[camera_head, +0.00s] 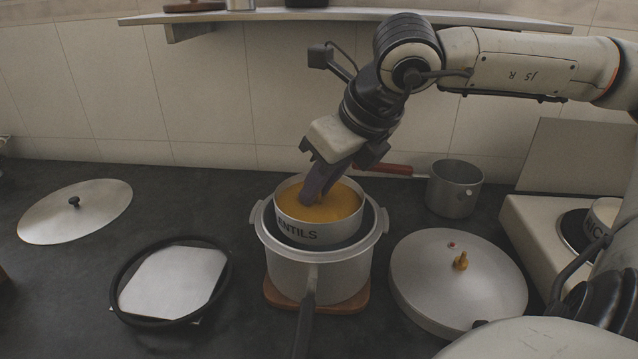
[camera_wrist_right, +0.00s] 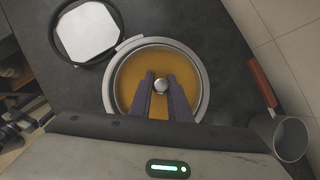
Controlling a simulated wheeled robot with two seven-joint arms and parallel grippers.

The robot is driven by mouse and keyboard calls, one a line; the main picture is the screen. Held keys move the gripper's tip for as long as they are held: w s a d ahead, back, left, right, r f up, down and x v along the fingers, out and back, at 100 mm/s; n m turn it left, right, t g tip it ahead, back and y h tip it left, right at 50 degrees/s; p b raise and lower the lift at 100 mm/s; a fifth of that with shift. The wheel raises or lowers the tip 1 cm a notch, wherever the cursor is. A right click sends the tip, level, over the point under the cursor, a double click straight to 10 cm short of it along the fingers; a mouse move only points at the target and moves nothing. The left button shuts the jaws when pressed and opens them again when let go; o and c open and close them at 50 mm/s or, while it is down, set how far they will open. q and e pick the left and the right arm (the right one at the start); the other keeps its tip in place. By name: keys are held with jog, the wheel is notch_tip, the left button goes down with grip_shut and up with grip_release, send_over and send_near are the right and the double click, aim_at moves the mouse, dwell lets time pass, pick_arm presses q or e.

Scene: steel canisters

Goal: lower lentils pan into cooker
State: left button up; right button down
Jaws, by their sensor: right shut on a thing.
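The lentils pan (camera_head: 345,229) is a round metal pan with orange-yellow contents and a partly hidden dark label reading "ENTILS". It also shows in the wrist view (camera_wrist_right: 131,104). The cooker (camera_head: 300,275) is a grey metal pot with side lugs and a long dark handle towards me. The pan is upright in the cooker's mouth, its rim above the cooker's rim, with a dark gap around it. I cannot see whether its base touches anything. My right gripper (camera_head: 312,197) reaches down into the pan, its fingers shut at a round metal knob (camera_wrist_right: 161,86) in the middle. My left gripper is not in view.
The cooker stands on a wooden board (camera_head: 362,302). A lid with a brass knob (camera_head: 425,280) lies close right, a black ring (camera_head: 118,292) around a white sheet left. A flat lid (camera_head: 92,222), a red-handled saucepan (camera_head: 452,195) and a hob (camera_head: 530,225) stand farther out.

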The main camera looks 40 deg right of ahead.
aim_at(321, 209)
jog(key=shift+f+b, duration=0.35)
jog(key=shift+b, duration=0.05)
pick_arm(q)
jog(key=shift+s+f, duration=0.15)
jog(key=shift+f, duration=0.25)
pick_arm(e)
jog(key=shift+f, duration=0.2)
pick_arm(q)
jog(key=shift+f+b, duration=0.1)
jog(key=shift+b, duration=0.3)
pick_arm(e)
jog(key=shift+f, duration=0.2)
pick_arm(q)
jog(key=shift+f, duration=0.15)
pick_arm(e)
jog(key=shift+f, duration=0.1)
pick_arm(q)
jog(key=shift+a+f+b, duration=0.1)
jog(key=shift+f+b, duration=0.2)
jog(key=shift+b, duration=0.15)
pick_arm(e)
jog(key=shift+f, duration=0.3)
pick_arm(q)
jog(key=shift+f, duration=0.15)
pick_arm(e)
jog(key=shift+f, duration=0.2)
